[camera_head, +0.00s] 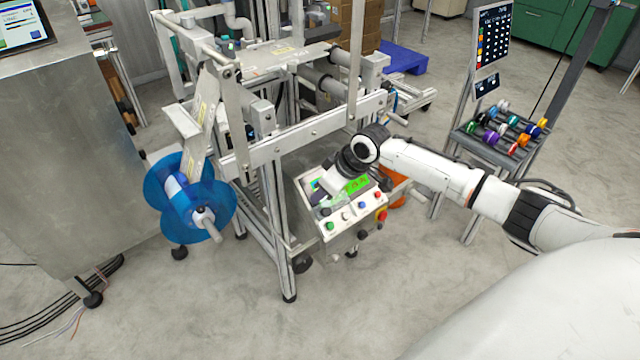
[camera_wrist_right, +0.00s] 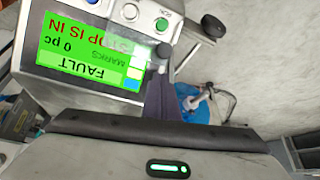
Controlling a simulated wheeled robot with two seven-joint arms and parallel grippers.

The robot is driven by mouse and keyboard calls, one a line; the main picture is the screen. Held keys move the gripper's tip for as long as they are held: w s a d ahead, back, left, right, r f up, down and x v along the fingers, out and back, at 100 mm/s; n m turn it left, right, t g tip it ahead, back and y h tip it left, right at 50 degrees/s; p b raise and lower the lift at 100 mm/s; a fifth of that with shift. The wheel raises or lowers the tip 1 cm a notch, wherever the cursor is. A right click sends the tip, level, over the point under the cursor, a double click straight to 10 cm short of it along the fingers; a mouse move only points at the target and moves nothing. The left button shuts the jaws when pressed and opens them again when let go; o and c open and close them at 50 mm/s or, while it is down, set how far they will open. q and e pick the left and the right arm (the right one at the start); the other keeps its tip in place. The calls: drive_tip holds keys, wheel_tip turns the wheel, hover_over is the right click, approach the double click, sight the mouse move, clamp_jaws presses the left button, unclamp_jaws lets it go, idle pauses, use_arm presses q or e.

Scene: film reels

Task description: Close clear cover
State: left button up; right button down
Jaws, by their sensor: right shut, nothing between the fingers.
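The control panel (camera_head: 346,236) is a tilted box on the front of the machine, with a lit green screen (camera_head: 357,185) and several coloured buttons. My right gripper (camera_head: 327,200) is at the panel's left part, shut and empty. In the right wrist view, its dark fingers (camera_wrist_right: 159,75) are together beside the green screen (camera_wrist_right: 85,50), which shows upside-down text including "FAULT" and "STOP IS IN". A pale see-through patch (camera_wrist_right: 124,40) overlaps the screen's edge near the buttons. I cannot tell for sure that it is the clear cover, or how far it stands open. My left gripper is out of view.
A blue reel (camera_head: 168,222) sits on the machine's left side. A metal cabinet (camera_head: 75,150) stands at the far left. A cart (camera_head: 490,150) with coloured spools stands at the right. An orange bucket (camera_head: 396,190) is behind the panel. The floor in front is clear.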

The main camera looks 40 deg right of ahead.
drive_tip(key=shift+s+d+f, duration=0.15)
drive_tip(key=shift+s+f, duration=0.45)
drive_tip(key=shift+s, duration=0.05)
drive_tip(key=shift+s+f+p, duration=0.2)
drive_tip(key=shift+s+p, duration=0.15)
drive_tip(key=shift+p, duration=0.05)
drive_tip(key=s+f+p, duration=0.1)
drive_tip(key=f, duration=0.1)
drive_tip(key=s+f+p, duration=0.1)
drive_tip(key=s, duration=0.1)
drive_tip(key=shift+s+d+f, duration=0.2)
drive_tip(key=shift+f, duration=0.15)
